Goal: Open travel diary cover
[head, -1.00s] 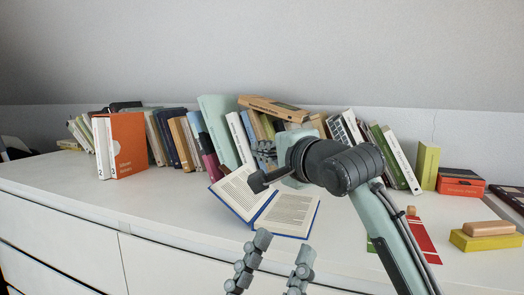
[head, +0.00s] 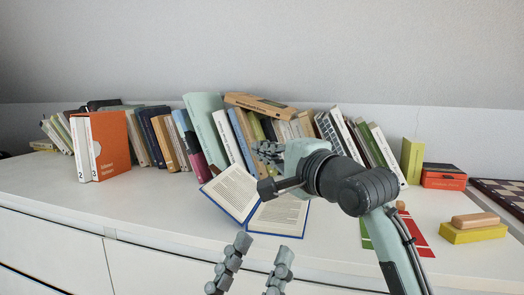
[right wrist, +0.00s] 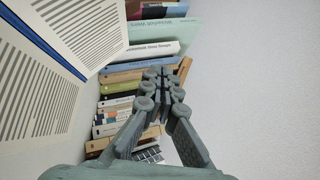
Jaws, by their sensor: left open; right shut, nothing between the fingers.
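The travel diary (head: 281,217) lies open on the white dresser top, with printed pages and blue cover edges. Its left half (head: 232,191) looks tilted up from the surface. The open pages also show at the upper left of the right wrist view (right wrist: 35,85). My right gripper (head: 264,152) is shut and empty, above and behind the diary, in front of the book row. Its fingertips (right wrist: 163,74) meet in the right wrist view, clear of the pages. My left gripper (head: 263,247) is open and empty at the dresser's front edge, below the diary.
A long row of books (head: 205,140) stands behind the diary. At right lie a red-and-white flat item (head: 413,236), a yellow block (head: 472,233), an orange box (head: 443,177) and a chessboard (head: 501,192).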

